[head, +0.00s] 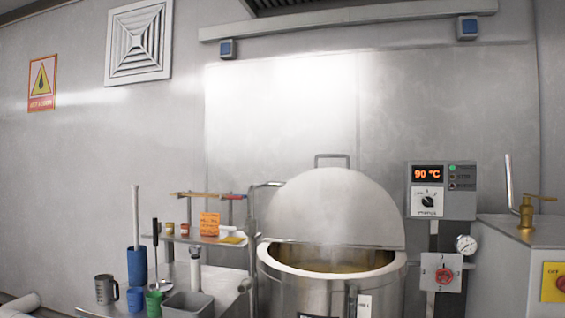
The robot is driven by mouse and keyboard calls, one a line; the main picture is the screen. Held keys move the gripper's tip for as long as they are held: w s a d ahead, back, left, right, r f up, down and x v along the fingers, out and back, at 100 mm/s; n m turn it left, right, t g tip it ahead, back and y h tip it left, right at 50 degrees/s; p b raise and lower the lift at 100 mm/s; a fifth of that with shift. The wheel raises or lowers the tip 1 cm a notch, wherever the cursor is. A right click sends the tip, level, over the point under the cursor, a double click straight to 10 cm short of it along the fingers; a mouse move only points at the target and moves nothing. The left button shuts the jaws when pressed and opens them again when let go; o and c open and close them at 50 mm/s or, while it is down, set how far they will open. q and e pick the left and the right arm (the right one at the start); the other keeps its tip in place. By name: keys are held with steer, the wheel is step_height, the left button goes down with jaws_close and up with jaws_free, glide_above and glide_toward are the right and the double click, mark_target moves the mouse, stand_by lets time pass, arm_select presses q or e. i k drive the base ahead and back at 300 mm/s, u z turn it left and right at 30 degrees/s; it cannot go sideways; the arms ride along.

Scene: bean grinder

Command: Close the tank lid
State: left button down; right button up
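The steel tank (325,294) stands at the bottom centre-right in the head view. Its lid (335,210) is a grey rounded plate standing tilted up over the far side of the rim, with a handle (331,157) at its top. The front of the tank's opening is uncovered, and yellowish contents (345,266) show inside. The lower part of the tank is cut off by the frame. Neither of my grippers is in view.
A control box reading 90 °C (441,190) and a red switch (443,272) stand right of the tank. A side table (240,283) holds a metal mug (106,289), blue cups and a grey bin (188,304). A brass tap (526,214) is at far right.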

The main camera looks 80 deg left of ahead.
mark_target(393, 234)
steer(key=u, duration=1.5)
steer(key=i, duration=0.35)
